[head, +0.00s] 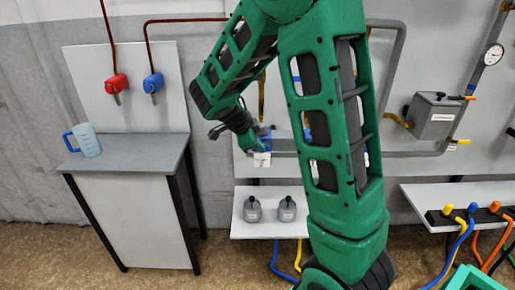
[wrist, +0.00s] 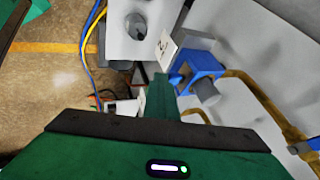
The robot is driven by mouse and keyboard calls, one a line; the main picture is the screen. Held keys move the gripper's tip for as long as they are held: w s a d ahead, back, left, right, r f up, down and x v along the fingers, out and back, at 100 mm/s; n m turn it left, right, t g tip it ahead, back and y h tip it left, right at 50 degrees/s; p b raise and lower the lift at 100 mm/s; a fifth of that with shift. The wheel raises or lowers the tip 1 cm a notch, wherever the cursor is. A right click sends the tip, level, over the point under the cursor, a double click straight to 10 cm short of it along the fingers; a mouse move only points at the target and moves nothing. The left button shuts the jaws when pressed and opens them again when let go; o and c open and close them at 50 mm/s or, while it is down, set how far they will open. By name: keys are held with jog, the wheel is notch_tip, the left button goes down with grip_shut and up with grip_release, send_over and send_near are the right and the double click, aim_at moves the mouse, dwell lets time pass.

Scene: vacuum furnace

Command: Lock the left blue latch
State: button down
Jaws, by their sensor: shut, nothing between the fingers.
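A blue latch-like fitting (wrist: 198,66) with a grey cylindrical end sits on the wall pipework in the wrist view. Blue parts of it show in the head view (head: 266,142), just beside my gripper. My gripper (wrist: 160,88) is shut and empty, its green fingers together, pointing towards the left side of the blue fitting. In the head view my gripper (head: 254,147) is at the wall above the small shelf, partly covering the fitting. I cannot tell whether it touches the fitting or whether the latch is locked. Another blue part (head: 307,133) shows behind my arm.
A white tag (head: 262,160) hangs beside the fitting. Below, a small shelf (head: 240,225) holds two grey weights (head: 287,209). A brownish-yellow pipe (wrist: 265,105) runs right of the fitting. A table (head: 130,153) with a blue-handled jug (head: 87,140) stands left.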

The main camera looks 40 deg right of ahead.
jog(key=shift+w+d+r, duration=0.2)
jog(key=shift+w+d, duration=0.05)
jog(key=shift+d, duration=0.05)
jog(key=s+a+r, duration=0.5)
jog(key=a+r, duration=0.2)
jog(key=a, duration=0.1)
jog(key=shift+s+a+r, duration=0.2)
jog(key=shift+a+r, duration=0.05)
jog(key=shift+a, duration=0.05)
jog(key=s+d+f+n+g+y, duration=0.1)
jog(key=s+d+n+y, duration=0.1)
jog(key=s+n, duration=0.6)
jog(key=s+d+f+n+g+y, duration=0.1)
jog(key=s+n+y, duration=0.4)
jog(key=s, duration=1.3)
jog(key=d+f+n, duration=0.1)
jog(key=n, duration=0.3)
jog(key=shift+s, duration=0.4)
